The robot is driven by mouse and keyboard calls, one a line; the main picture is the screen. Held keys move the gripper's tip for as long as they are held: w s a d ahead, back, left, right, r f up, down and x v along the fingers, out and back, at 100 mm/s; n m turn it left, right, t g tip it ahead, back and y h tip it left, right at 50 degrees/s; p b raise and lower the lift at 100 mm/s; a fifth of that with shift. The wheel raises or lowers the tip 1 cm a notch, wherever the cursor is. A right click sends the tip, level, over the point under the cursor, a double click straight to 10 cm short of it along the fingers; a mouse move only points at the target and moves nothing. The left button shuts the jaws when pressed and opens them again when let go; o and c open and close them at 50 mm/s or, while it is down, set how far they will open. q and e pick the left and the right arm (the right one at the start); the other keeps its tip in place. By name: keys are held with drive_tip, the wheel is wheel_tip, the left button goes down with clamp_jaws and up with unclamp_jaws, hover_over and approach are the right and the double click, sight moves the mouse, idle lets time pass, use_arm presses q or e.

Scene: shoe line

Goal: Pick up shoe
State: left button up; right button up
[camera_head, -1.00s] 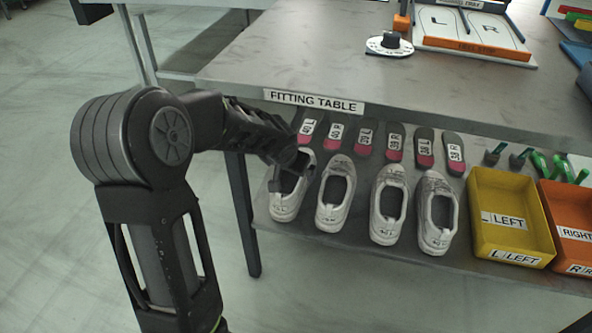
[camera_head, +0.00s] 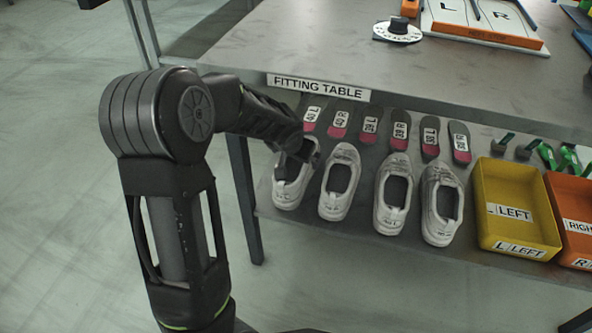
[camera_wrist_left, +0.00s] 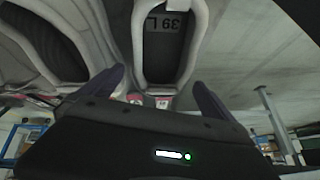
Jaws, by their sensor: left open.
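Several pale grey shoes stand in a row on the shelf under the fitting table. My left gripper (camera_head: 294,158) is at the leftmost shoe (camera_head: 292,192) and hides part of its opening. In the left wrist view, my left gripper (camera_wrist_left: 157,92) is open. A shoe (camera_wrist_left: 203,35) with a "39 L" mark inside lies between and beyond its two fingers. I cannot tell whether the fingers touch it. A neighbouring shoe (camera_wrist_left: 45,50) shows at the left of that view. The second shoe (camera_head: 338,183) in the row stands just right of the gripper. My right gripper is not in view.
The fitting table's top (camera_head: 330,50) overhangs the shelf just behind the shoes. Several labelled insoles (camera_head: 398,137) lie behind them. A yellow LEFT bin (camera_head: 512,232) and an orange RIGHT bin (camera_head: 575,205) stand to the right. A table leg (camera_head: 246,205) is at the left.

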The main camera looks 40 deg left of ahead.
sight(299, 163)
use_arm(q)
drive_tip(key=shift+x, duration=2.6)
drive_tip(key=shift+w, duration=0.1)
drive_tip(key=shift+c, duration=0.6)
drive_tip(key=c, duration=1.3)
drive_tip(key=shift+r, duration=0.1)
drive_tip(key=shift+c, duration=0.5)
drive_tip(key=shift+r, duration=0.2)
